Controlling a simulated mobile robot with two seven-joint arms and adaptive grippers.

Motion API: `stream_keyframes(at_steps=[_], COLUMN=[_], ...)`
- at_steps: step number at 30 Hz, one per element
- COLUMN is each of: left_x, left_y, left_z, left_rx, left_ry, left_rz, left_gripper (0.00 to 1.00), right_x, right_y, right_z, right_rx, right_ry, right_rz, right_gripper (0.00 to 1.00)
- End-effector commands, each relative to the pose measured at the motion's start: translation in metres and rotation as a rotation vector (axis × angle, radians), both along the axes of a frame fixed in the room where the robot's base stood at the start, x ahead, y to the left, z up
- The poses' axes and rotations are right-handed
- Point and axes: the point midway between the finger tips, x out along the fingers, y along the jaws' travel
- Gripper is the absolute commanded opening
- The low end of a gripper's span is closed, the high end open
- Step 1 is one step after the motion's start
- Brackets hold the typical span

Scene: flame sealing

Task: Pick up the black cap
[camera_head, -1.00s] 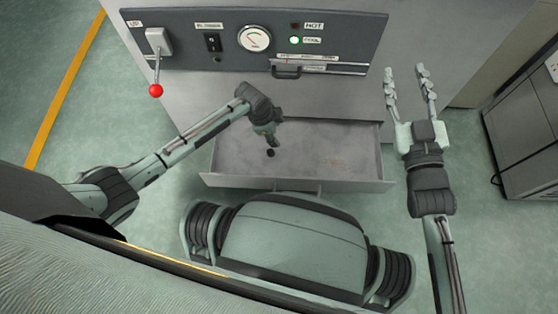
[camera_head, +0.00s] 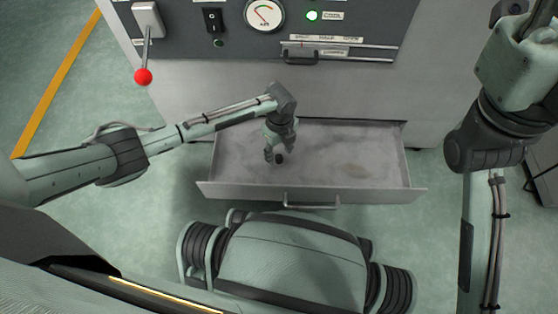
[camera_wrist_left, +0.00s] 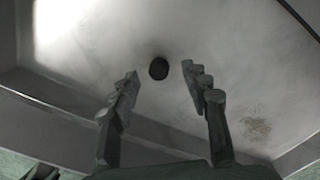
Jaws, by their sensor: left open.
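The black cap (camera_head: 279,159) lies on the floor of the open drawer (camera_head: 345,195), left of its middle. It is small, round and dark. My left gripper (camera_head: 272,156) points down into the drawer close beside the cap. In the left wrist view the cap (camera_wrist_left: 159,68) shows between and just beyond the two open fingertips (camera_wrist_left: 160,72), with nothing between the fingers. I cannot tell if the fingers touch the drawer floor. My right arm stands at the right of the head view, raised close to the camera; its fingers are cut off by the picture edge.
The panel above the drawer holds a lever with a red knob (camera_head: 143,76), a black switch (camera_head: 212,19), a gauge (camera_head: 264,14) and a lit green lamp (camera_head: 312,15). The drawer's walls surround my left gripper. The drawer's right half is bare except for a brownish stain (camera_head: 352,170).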

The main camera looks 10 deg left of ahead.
Motion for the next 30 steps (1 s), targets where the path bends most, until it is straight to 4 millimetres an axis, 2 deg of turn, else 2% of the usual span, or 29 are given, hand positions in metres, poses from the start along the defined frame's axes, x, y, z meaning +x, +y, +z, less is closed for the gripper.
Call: stream_keyframes(at_steps=[1,3,11,21,30], left_x=[-0.0003,-0.0001,0.0,-0.0001,-0.0001], left_y=[0.0015,0.0014,0.0014,0.0014,0.0014], left_z=[-0.01,-0.0146,-0.0158,-0.0158,-0.0147], left_rx=[0.003,0.001,0.002,0.001,0.002], left_ry=[0.002,0.0,-0.001,-0.001,-0.001], left_rz=[0.002,0.002,0.002,0.002,0.002], left_gripper=[0.47,0.47,0.47,0.09,0.08], right_x=[-0.0003,0.0002,0.0005,0.0007,0.0004], right_y=[0.0006,0.0012,0.0016,0.0016,0.0019], right_z=[-0.0022,-0.0009,0.0015,0.0013,0.0011], right_rx=[-0.005,-0.011,-0.015,-0.015,-0.014], right_ry=[-0.01,-0.016,-0.018,-0.018,-0.014], right_rz=[0.0,-0.002,-0.002,-0.002,-0.002], right_gripper=[0.4,0.4,0.4,0.4,0.4])
